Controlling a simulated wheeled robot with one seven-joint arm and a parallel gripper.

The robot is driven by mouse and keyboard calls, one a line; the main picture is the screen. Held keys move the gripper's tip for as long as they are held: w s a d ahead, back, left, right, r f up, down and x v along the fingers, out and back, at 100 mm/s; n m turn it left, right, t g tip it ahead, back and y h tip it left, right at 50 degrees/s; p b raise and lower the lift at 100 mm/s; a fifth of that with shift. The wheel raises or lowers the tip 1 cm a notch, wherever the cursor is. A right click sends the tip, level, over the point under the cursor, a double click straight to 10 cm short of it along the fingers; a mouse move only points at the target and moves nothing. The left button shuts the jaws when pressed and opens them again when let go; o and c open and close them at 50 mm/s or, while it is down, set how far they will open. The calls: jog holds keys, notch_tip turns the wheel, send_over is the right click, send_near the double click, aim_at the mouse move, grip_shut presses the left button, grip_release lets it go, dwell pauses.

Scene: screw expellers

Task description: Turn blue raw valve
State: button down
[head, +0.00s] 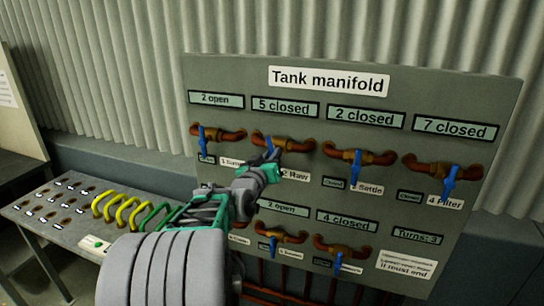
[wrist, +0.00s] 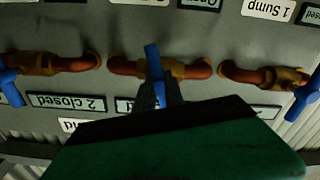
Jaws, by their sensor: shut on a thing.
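The blue handle of the Raw valve (head: 270,145) sits on a copper pipe on the Tank manifold panel, below a display reading "5 closed". Its label "2 Raw" (head: 299,176) is partly hidden by my gripper. My gripper (head: 271,163) is at this handle, shut on it. In the wrist view, which shows the panel upside down, the blue handle (wrist: 153,64) stands nearly upright between my dark fingertips (wrist: 160,97). My green gripper body hides the lower part of that view.
Neighbouring blue valves are Sump (head: 202,139) on the left, Settle (head: 356,168) and Filter (head: 449,182) on the right. A lower row of valves (head: 340,248) lies below my arm. A bench with yellow and green handles (head: 125,211) stands at left.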

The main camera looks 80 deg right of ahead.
jog(key=shift+s, duration=0.1)
dwell(0.7)
jog(key=c, duration=1)
grip_release()
jog(key=shift+o, duration=0.2)
jog(key=a+b, duration=0.3)
jog(key=a, duration=0.4)
jog(key=shift+w+a, duration=0.4)
